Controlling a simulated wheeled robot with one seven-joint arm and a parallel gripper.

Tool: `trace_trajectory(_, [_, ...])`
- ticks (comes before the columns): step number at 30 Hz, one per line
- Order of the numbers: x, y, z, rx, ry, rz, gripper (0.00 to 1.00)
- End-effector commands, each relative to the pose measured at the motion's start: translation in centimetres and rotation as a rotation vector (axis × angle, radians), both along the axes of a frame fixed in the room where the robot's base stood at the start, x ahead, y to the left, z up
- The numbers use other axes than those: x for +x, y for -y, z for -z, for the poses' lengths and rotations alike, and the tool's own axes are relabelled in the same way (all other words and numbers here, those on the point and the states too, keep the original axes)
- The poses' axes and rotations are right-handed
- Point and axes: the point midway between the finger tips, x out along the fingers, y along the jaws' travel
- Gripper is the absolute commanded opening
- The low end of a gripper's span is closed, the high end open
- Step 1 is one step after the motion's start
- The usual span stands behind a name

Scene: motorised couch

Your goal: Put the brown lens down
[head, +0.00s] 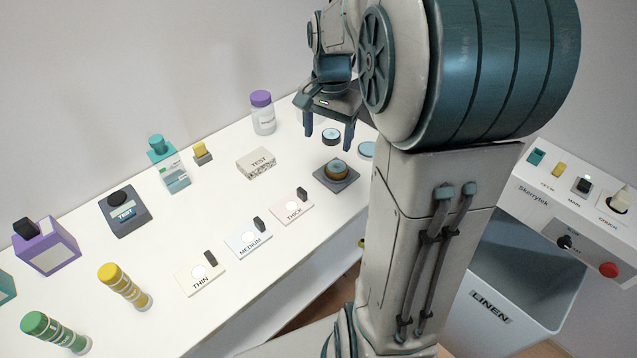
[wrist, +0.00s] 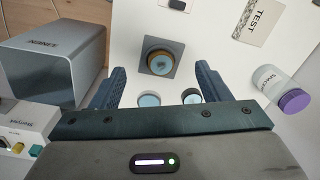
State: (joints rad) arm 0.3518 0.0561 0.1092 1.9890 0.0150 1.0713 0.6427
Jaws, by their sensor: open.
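The brown lens (head: 337,167), a brown ring with a blue centre, sits on a dark square base (head: 323,181) on the white table. In the wrist view the lens (wrist: 160,62) lies centred on its base, ahead of and between my fingers. My gripper (head: 328,138) points down above the table, behind the brown lens in the head view. It is open with nothing between its fingers. Both fingers (wrist: 161,80) show apart in the wrist view, and neither visibly touches the lens.
Two other round lenses (head: 331,136) (head: 367,149) lie near my gripper. A TEST block (head: 256,163) and a purple-capped jar (head: 263,115) stand to the left. THIN, MEDIUM and THICK cards (head: 293,207) line the front. A LINEN bin (head: 515,290) stands right of the table.

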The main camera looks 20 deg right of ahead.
Motion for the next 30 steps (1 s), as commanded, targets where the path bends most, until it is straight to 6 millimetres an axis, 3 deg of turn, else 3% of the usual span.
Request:
trace_trajectory(1, [-1.6, -1.7, -0.6, -0.017, 0.024, -0.094, 0.70])
trace_trajectory(6, [-6.8, -5.6, -0.9, -0.064, 0.089, -0.407, 0.70])
trace_trajectory(12, [-12.1, -8.3, 0.0, -0.103, 0.156, -0.713, 0.70])
trace_trajectory(15, [-13.6, -9.0, 0.5, -0.114, 0.177, -0.809, 0.70])
trace_trajectory(20, [-14.7, -9.4, 0.9, -0.121, 0.190, -0.874, 0.70])
trace_trajectory(30, [-14.7, -9.4, 0.9, -0.121, 0.190, -0.875, 0.70])
